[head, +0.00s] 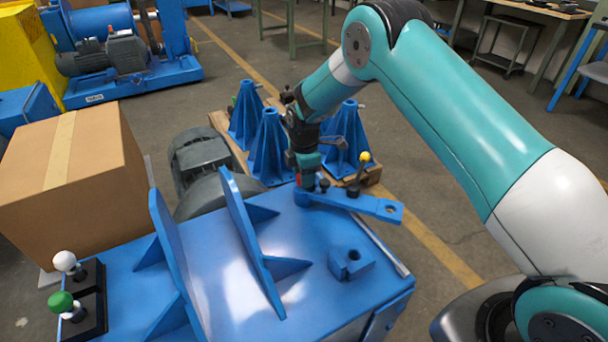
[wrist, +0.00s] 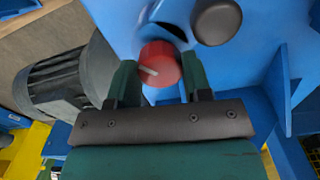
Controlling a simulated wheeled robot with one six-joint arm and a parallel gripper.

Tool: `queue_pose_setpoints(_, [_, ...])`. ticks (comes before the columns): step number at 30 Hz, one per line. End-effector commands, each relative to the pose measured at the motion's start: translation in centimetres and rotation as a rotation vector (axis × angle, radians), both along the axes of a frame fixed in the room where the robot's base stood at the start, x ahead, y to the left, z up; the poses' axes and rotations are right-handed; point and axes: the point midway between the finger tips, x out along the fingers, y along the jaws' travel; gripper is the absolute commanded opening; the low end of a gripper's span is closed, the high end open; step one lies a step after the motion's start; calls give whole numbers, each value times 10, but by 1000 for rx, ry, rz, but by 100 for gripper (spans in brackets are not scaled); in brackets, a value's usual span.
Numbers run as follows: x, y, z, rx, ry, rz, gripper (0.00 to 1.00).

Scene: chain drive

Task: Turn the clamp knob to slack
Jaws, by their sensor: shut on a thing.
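The clamp knob is red with a pale pointer line, and shows in the wrist view (wrist: 158,64) between my two dark green fingers. In the head view only a sliver of red (head: 298,177) shows beside the fingers. My gripper (head: 305,183) points down at the far edge of the blue machine and is shut on this knob; it also shows in the wrist view (wrist: 159,80). The pointer line slants across the knob's face. A blue arm (head: 366,204) with a hole in its end extends to the right from beneath my gripper.
A dark round knob (wrist: 217,21) sits close to the right finger. A yellow-ball lever (head: 364,158) stands right of my gripper. Blue upright plates (head: 254,240) rise to the left, and a small blue block (head: 350,264) sits on the machine top. A grey motor (head: 200,160) is behind.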

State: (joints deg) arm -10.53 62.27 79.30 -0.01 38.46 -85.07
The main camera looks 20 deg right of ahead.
Motion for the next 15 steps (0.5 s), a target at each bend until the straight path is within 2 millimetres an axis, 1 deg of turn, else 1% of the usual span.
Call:
queue_pose_setpoints(6, [1,0,1,0,-2,205,21])
queue_pose_setpoints(15, [1,0,1,1,-3,460,21])
